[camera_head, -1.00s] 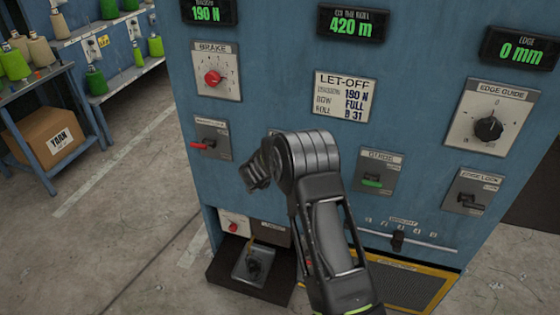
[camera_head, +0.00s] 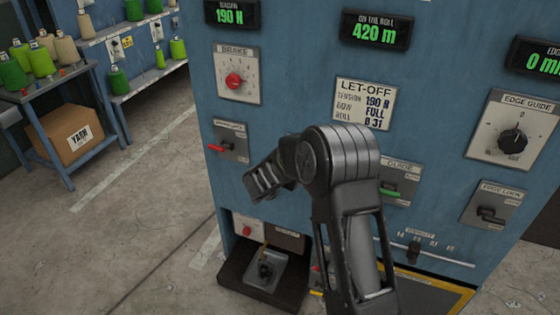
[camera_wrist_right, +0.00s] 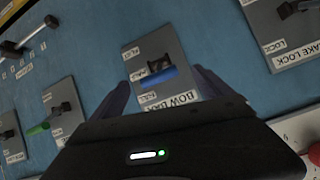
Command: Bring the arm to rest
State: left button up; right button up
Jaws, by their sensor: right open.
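My right arm (camera_head: 345,215) rises from the bottom of the head view and bends in front of the blue control panel (camera_head: 300,95). Its hand is hidden behind the arm there. In the right wrist view my right gripper (camera_wrist_right: 165,88) is open, with one dark finger on each side of a switch plate (camera_wrist_right: 160,75) with a blue handle (camera_wrist_right: 160,77). The fingers hold nothing; whether they touch the panel I cannot tell. My left gripper is not in view.
The panel carries a brake dial (camera_head: 234,81), a red-handled switch (camera_head: 230,142), a green-handled guide switch (camera_head: 392,192), an edge guide knob (camera_head: 512,141) and a slider (camera_head: 413,252). A shelf with yarn cones and a box (camera_head: 72,137) stands left. The floor between is clear.

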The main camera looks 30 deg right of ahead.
jog(key=s+a+f+n+y, duration=0.3)
jog(key=s+a+f+y, duration=0.15)
jog(key=a+f, duration=0.55)
jog(key=s+a+f+n+y, duration=0.35)
jog(key=s+a+f, duration=0.25)
jog(key=a+f, duration=0.4)
jog(key=s+a+f+n+g+y, duration=0.2)
jog(key=s+a+f+g+y, duration=0.1)
jog(key=s+a, duration=0.6)
jog(key=s+a+f+n+g+y, duration=0.2)
jog(key=s+a, duration=0.7)
jog(key=s, duration=0.6)
jog(key=shift+s+a+f+n+g+y, duration=0.25)
jog(key=shift+a+f+n+g+y, duration=0.15)
jog(key=shift+f+n+g, duration=0.15)
jog(key=shift+d, duration=0.1)
